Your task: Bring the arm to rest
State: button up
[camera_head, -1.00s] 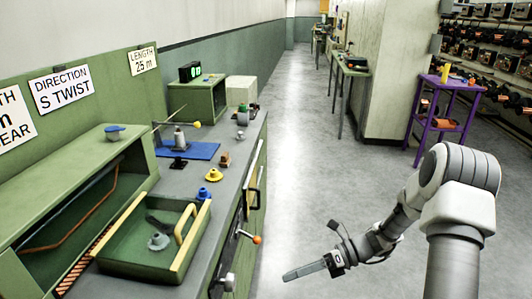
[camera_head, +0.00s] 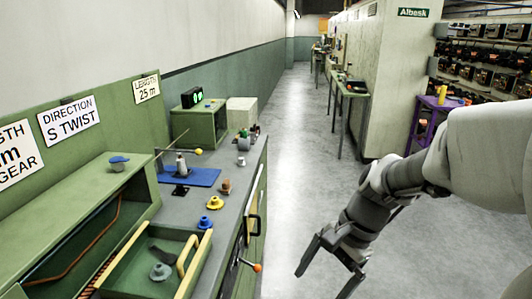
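My gripper (camera_head: 327,279) hangs over the floor at the lower right of the head camera view, to the right of the workbench. Its two fingers are spread apart and nothing shows between them. The arm comes in from the right edge and reaches left and down. The gripper is apart from the bench (camera_head: 205,188) and from the orange-tipped lever (camera_head: 257,267) on the bench front.
An open green tray (camera_head: 121,271) with yellow edges holds grey items. Yellow knobs (camera_head: 214,203) and a blue mat (camera_head: 190,177) lie on the bench. A narrow table (camera_head: 350,88) and a purple stand (camera_head: 424,117) stand farther back. The aisle floor (camera_head: 300,150) is clear.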

jog(key=s+d+r+n+t+h+p, duration=0.3)
jog(key=s+r+n+t, duration=0.3)
jog(key=r+n, duration=0.5)
jog(key=shift+s+d+r+h, duration=0.45)
jog(key=shift+s+r+h, duration=0.3)
jog(key=shift+s, duration=0.6)
